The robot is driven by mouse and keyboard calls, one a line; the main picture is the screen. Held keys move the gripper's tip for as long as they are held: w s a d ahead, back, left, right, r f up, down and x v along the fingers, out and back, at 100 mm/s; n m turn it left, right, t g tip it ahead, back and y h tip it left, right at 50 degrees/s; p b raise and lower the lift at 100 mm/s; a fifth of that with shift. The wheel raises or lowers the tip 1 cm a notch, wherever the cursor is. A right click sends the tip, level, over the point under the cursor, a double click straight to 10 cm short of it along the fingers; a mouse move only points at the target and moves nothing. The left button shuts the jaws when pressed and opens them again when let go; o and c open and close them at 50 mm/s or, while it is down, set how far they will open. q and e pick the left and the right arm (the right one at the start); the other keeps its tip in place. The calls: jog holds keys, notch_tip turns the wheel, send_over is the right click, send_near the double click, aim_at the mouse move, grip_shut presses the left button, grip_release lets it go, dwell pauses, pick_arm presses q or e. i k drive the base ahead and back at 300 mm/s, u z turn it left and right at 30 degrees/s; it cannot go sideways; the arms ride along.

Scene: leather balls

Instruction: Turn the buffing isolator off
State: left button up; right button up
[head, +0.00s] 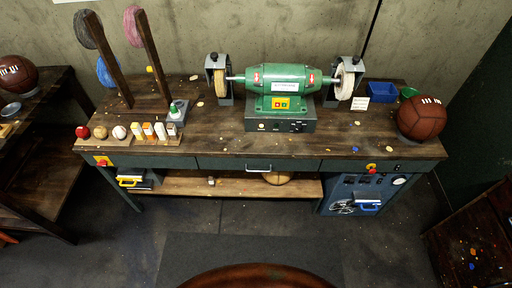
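A green buffing machine (284,82) stands at the back middle of the workbench, on a grey base box (281,124). A pale wheel (221,83) is at its left end and another (346,83) at its right end. A red knob on a yellow plate (102,161) is on the bench's front left. Another yellow and red switch (371,168) is at the front right, above a blue cabinet (366,194). I cannot tell which of these is the buffing isolator, nor the position of either knob. Neither of my grippers shows in the head view.
The workbench (220,139) carries balls and small bottles on a wooden rack (128,139), thread spools on posts, a blue tray (382,92) and a brown ball (421,118). A brown rounded surface (260,279) is at the bottom edge. The floor before the bench is mostly clear.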

aim_at(103, 162)
jog(key=u, duration=1.45)
